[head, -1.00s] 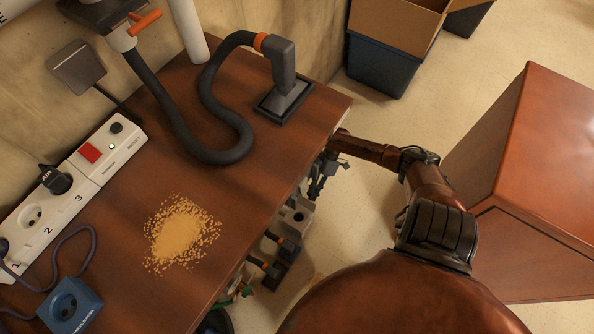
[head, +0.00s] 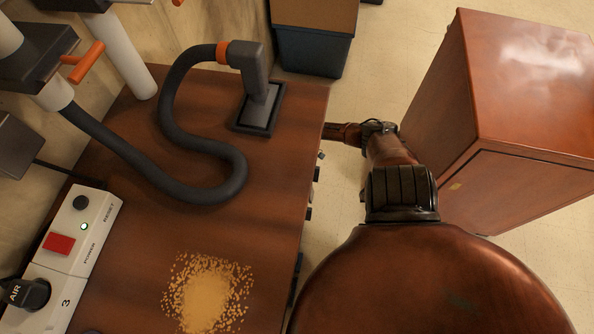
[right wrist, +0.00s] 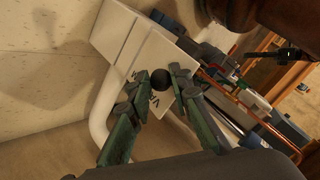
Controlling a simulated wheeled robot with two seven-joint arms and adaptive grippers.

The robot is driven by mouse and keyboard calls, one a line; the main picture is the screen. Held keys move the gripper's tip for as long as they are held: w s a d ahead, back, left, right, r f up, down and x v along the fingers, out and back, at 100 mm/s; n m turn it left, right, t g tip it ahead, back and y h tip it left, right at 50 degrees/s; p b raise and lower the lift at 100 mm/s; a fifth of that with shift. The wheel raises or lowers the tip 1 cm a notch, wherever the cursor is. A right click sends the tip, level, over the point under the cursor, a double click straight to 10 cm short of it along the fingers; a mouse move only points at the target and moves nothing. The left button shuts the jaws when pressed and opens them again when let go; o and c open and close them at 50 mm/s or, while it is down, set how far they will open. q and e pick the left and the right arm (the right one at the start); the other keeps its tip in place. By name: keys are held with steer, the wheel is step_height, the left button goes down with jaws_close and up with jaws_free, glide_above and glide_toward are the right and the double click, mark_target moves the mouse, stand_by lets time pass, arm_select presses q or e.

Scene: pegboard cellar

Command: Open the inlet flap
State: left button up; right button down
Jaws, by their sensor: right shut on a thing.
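In the right wrist view, my right gripper (right wrist: 160,92) is shut on a round black knob (right wrist: 160,79). The knob sits on a white lettered housing (right wrist: 131,42), with "VAC" readable beside the fingers and the rest of the lettering covered. I cannot tell which part of this housing is the inlet flap, or whether it is open. In the head view my right arm reaches past the workbench's right edge, and its gripper is hidden there. My left gripper is in neither current view.
The workbench (head: 130,225) carries a dark hose (head: 232,172) with a nozzle (head: 258,85), a sawdust pile (head: 207,296) and a white power strip (head: 78,235). A wooden cabinet (head: 520,90) stands right and a blue bin (head: 310,50) behind. A white pipe (right wrist: 103,125) runs near the housing.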

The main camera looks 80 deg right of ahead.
steer(key=c, duration=2.1)
jaws_free()
steer(key=shift+s+f, duration=0.1)
steer(key=shift+f, duration=0.75)
steer(key=shift+o, duration=0.8)
steer(key=shift+f, duration=0.1)
steer(key=shift+o, duration=1)
steer(key=shift+r, duration=0.25)
steer(key=v, duration=1.2)
